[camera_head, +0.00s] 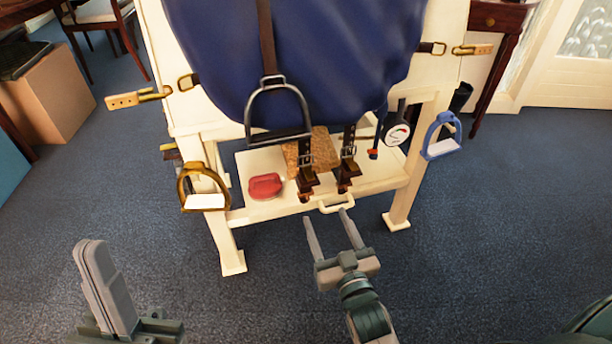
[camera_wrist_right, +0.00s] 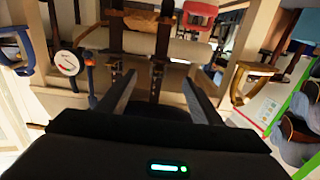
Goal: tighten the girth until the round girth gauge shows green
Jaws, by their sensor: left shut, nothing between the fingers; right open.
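The round girth gauge (camera_head: 397,133) hangs at the right of the stand, below the blue saddle cloth. Its white face shows red and dark marks; I make out no green, and the needle is too small to read. Two dark girth straps with buckles hang in front: the left strap (camera_head: 306,172) and the right strap (camera_head: 347,168). My right gripper (camera_head: 325,216) is open and empty, below and in front of the straps. In the right wrist view the gauge (camera_wrist_right: 67,63) is at left, and the straps hang beyond the fingers. My left gripper (camera_head: 90,243) is shut and empty, low at left.
A hanging metal stirrup (camera_head: 279,135) is just above the left strap. A brass stirrup (camera_head: 204,201) and a blue stirrup (camera_head: 441,148) hang at the sides. A red item (camera_head: 265,186) lies on the stand's cream shelf (camera_head: 262,208). The floor in front is clear.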

